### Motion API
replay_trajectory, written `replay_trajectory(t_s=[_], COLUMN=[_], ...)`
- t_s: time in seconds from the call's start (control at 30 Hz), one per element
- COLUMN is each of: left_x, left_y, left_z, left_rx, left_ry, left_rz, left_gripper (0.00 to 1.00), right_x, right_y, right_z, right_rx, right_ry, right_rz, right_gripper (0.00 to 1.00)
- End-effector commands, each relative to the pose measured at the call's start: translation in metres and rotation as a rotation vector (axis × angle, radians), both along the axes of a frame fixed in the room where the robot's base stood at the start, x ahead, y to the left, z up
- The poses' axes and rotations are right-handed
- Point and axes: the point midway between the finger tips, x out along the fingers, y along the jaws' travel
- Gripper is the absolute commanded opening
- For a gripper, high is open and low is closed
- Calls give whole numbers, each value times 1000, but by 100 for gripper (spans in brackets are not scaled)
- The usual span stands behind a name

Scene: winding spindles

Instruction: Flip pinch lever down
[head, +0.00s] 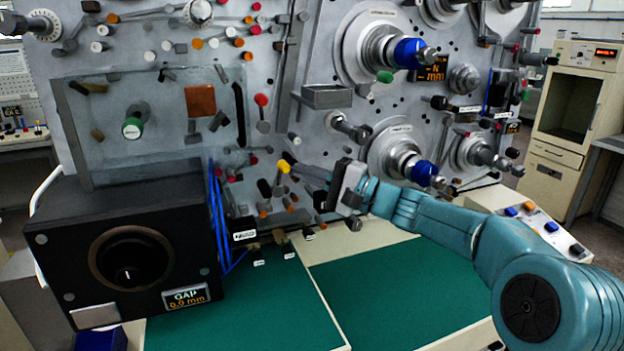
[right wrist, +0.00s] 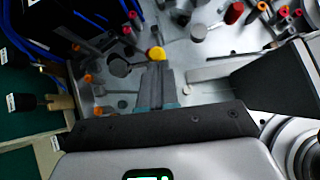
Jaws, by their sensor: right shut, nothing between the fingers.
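A short lever with a yellow knob (head: 283,166) stands on the lower part of the grey machine panel. Its yellow knob (right wrist: 156,54) also shows in the right wrist view, just beyond my fingertips. No readable label shows whether it is the pinch lever. My right gripper (head: 308,174) reaches in from the right, close to the panel, with its fingers pointing toward the yellow knob. In the right wrist view, the fingers (right wrist: 157,80) are together and empty. Whether the tips touch the knob or its stem cannot be told. My left gripper is not in view.
Red, orange and black knobs crowd around the yellow one, with a red knob (head: 261,100) above it. A black gap-display box (head: 130,245) stands left, beside blue cables (head: 217,215). Blue-capped spindles (head: 409,52) project at right. The green mat (head: 370,290) is clear.

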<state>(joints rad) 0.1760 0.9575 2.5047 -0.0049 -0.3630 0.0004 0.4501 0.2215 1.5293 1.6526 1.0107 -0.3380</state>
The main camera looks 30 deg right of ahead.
Motion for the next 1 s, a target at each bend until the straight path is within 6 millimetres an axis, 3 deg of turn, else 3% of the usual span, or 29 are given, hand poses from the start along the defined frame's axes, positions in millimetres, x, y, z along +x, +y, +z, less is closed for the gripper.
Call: replay_trajectory(t_s=[0.23,0.57,1.0], left_x=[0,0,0], left_y=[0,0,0], left_z=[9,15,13], left_rx=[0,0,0], left_ry=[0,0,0], left_rz=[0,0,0], left_gripper=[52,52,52], right_x=[3,7,9], right_y=[13,28,35], right_z=[14,18,19], right_rx=[-223,-449,-449], right_ry=[50,105,109], right_rz=[1,0,1], right_gripper=[0,0,0])
